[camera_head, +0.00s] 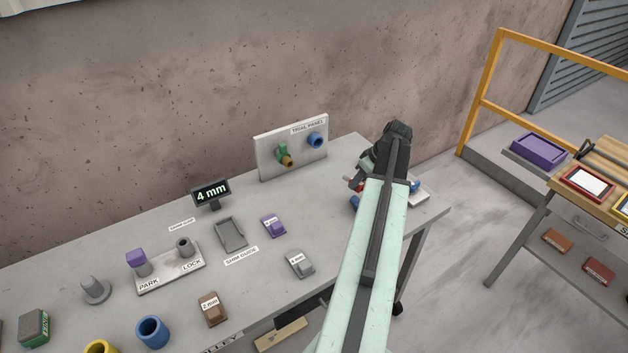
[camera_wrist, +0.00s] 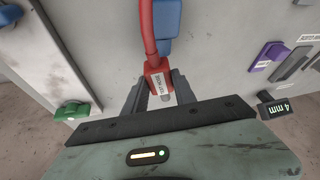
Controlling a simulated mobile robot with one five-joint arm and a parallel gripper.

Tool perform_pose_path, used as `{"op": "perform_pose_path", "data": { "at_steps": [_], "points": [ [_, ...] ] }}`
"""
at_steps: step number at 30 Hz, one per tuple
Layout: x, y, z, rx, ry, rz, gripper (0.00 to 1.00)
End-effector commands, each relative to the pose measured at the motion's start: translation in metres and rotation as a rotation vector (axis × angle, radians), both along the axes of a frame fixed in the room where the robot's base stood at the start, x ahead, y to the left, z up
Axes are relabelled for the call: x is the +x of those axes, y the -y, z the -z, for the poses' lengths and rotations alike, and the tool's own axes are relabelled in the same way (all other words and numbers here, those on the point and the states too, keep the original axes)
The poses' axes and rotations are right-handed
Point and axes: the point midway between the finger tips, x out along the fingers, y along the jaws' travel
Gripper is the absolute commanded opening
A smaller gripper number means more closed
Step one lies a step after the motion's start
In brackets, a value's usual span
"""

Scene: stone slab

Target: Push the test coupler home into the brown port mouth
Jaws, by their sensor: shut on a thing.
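In the head view, my gripper (camera_head: 356,185) is near the right end of the bench, mostly hidden behind my arm, with a bit of red showing. The brown port mouth (camera_head: 286,161) is on the upright trial panel (camera_head: 264,155), left of my gripper and apart from it.
A blue piece (camera_wrist: 166,22) lies beside the hose. A white tray (camera_head: 424,197) is right of my gripper. A purple block (camera_head: 273,226), a grey block (camera_head: 300,264) and a 4 mm display (camera_head: 211,191) stand on the bench. Bare bench separates the panel and grey block.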

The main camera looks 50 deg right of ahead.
Motion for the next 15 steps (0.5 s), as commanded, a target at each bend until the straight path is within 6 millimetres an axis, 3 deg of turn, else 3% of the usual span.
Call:
{"op": "perform_pose_path", "data": {
  "at_steps": [6,9,12,15],
  "points": [
    [0.053,-0.087,-0.026,0.245,0.036,0.139,0.00],
    [0.069,-0.118,-0.037,0.334,0.058,0.187,0.00],
    [0.078,-0.135,-0.043,0.383,0.069,0.213,0.00],
    [0.081,-0.140,-0.045,0.400,0.075,0.223,0.00]
  ]
}}
